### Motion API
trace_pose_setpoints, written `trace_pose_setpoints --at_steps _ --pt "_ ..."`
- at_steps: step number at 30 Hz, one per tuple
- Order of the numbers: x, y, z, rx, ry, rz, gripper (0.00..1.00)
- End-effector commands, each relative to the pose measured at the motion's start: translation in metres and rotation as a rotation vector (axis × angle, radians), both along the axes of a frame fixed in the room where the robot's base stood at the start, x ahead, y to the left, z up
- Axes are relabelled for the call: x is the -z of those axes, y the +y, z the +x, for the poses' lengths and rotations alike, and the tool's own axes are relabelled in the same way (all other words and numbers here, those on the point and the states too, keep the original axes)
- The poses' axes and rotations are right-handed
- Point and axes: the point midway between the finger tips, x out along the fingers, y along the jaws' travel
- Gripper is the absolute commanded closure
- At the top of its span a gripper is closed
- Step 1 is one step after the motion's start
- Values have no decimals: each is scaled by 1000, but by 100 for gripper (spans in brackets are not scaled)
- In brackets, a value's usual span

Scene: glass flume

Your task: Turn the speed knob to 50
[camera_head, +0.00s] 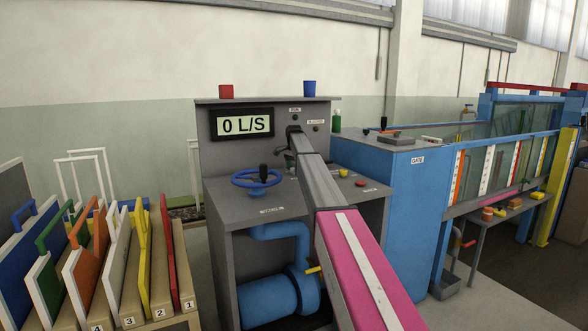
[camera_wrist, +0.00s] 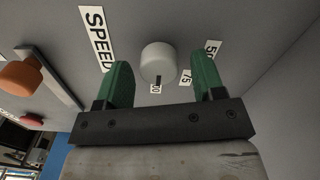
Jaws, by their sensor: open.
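The speed knob (camera_wrist: 158,62) is a pale grey round knob on a grey panel in the wrist view, beside a white SPEED label (camera_wrist: 97,38). Small number labels surround it: 75 (camera_wrist: 186,78), one partly hidden reading 50 (camera_wrist: 211,50), and one partly covered by the knob ending in 00 (camera_wrist: 155,87). I see no pointer mark on the knob. My gripper (camera_wrist: 164,80) is open, its green fingers on either side of the knob with gaps on both sides. In the head view my arm hides the knob; the display (camera_head: 242,124) reads 0 L/S.
An orange handle (camera_wrist: 22,76) and a red button (camera_wrist: 32,119) sit left of the knob in the wrist view. The console (camera_head: 222,183) carries a blue handwheel (camera_head: 257,180). A blue cabinet (camera_head: 400,200) stands to its right, and a rack of coloured boards stands left.

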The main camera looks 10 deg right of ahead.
Motion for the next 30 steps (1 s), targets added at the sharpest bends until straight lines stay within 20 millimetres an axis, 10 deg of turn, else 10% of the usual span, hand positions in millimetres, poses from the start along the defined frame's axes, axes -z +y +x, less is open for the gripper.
trace_pose_setpoints --at_steps 6,11,30 --pt "0 0 0 0 0 0 41" --pt "0 0 0 0 0 0 87" --pt "0 1 1 -209 0 0 87"
